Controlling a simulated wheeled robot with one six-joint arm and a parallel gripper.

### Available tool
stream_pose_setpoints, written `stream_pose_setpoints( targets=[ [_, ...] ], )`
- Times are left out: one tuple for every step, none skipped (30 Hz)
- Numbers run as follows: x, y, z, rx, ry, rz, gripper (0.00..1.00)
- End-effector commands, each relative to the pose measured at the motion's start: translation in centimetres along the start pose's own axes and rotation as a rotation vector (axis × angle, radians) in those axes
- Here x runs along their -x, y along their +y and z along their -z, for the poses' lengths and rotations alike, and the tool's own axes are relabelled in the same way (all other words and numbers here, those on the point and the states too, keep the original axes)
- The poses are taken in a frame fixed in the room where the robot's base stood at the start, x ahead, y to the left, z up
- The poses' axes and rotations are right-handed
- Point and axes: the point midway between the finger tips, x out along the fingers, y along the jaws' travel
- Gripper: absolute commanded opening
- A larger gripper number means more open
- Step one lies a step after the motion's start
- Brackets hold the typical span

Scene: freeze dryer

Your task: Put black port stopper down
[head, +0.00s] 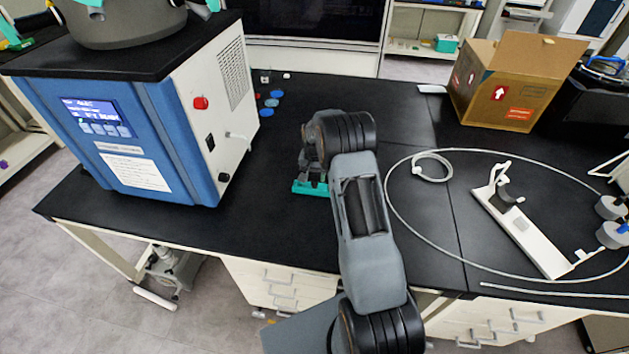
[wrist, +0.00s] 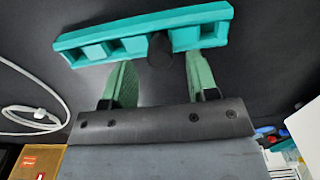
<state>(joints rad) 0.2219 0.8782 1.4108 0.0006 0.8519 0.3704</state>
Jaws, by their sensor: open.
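A teal rack (wrist: 85,38) with several square slots lies across the top of the wrist view. It also shows in the head view (head: 300,187), low on the black bench and partly hidden by my arm. The black port stopper (wrist: 160,48) is at the rack's middle, with its rounded dark end toward my gripper. How deep it sits in the rack is hidden. My gripper (wrist: 159,62) is open, with one green finger on each side of the stopper and a visible gap to both. The stopper cannot be made out in the head view.
A blue and white freeze dryer (head: 150,130) stands left of the rack, with small blue caps (head: 270,102) behind. A white stand (head: 520,225) and a looped white tube (head: 390,205) lie to the right. A cardboard box (head: 510,85) is at the back right.

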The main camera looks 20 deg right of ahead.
Motion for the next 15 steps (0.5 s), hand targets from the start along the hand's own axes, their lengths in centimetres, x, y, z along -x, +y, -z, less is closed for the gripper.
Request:
stream_pose_setpoints(
  targets=[
    [0.9,-0.1,0.1,0.000,0.005,0.002,0.53],
    [1.5,0.0,0.1,0.000,0.005,0.002,0.53],
    [2.4,0.0,0.1,0.000,0.005,0.002,0.53],
    [2.9,0.0,0.1,0.000,0.004,0.002,0.53],
    [3.5,0.0,0.1,0.000,0.004,0.002,0.53],
    [4.2,0.0,0.1,0.000,0.004,0.001,0.53],
    [4.8,0.0,0.0,0.000,0.003,0.001,0.53],
    [5.3,0.0,0.1,0.000,0.004,0.001,0.53],
    [6.0,0.0,0.1,0.000,0.002,0.001,0.53],
    [6.4,0.0,0.1,0.000,0.003,0.001,0.53],
    [6.9,0.0,0.0,0.000,0.003,0.001,0.53],
    [7.3,0.0,0.0,0.000,0.002,0.001,0.53],
    [7.7,0.0,0.1,0.000,0.002,0.001,0.53],
    [8.0,0.0,0.1,0.000,0.001,0.001,0.53],
    [8.4,0.0,0.0,0.000,0.001,0.000,0.53]
  ],
)
